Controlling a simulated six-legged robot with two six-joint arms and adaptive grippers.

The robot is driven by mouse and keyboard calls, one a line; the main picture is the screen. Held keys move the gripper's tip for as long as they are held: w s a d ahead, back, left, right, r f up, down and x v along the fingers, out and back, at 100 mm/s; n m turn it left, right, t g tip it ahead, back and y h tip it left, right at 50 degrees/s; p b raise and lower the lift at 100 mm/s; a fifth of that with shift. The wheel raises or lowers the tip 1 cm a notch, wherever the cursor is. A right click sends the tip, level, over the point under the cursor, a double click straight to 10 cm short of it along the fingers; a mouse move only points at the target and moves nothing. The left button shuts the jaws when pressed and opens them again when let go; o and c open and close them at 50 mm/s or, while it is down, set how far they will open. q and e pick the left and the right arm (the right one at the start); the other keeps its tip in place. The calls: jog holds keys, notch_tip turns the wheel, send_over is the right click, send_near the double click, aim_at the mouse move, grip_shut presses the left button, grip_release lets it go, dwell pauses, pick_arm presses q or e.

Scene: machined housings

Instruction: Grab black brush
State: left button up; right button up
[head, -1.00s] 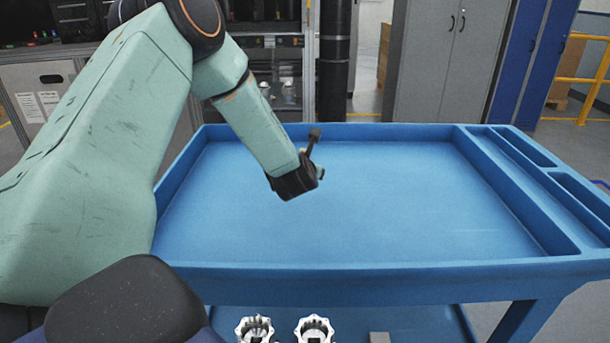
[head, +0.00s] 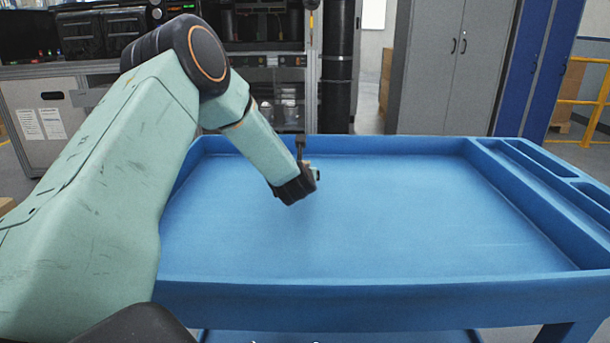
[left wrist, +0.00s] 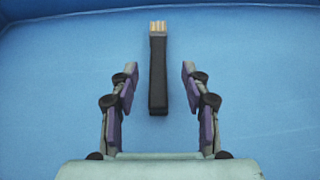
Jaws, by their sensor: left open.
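The black brush (left wrist: 158,80) shows in the left wrist view against the blue tray surface. Its dark handle points toward the gripper, and its pale tan bristles are at the far end. My left gripper (left wrist: 159,70) is open, with one finger on each side of the brush and visible gaps between. The fingers do not touch it. In the head view my left wrist is over the left middle of the cart, and I cannot make out the brush there. My right gripper is not in view.
The blue cart's top tray (head: 420,215) has raised walls, and most of it is bare. Narrow compartments (head: 545,175) run along its right side. Grey cabinets (head: 450,65) and a yellow rail (head: 577,103) stand behind. A lower shelf edge shows beneath the tray.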

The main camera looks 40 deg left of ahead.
pick_arm(q)
jog(key=shift+w+a+f, duration=0.9)
jog(key=shift+a, duration=0.05)
jog(key=shift+w+a, duration=0.1)
jog(key=shift+w, duration=0.1)
jog(key=shift+d+r, duration=0.2)
jog(key=shift+r, duration=0.05)
jog(key=shift+a+f, duration=0.2)
jog(key=shift+c, duration=1.2)
jog(key=shift+d+r, duration=0.15)
jog(key=c, duration=0.4)
grip_shut()
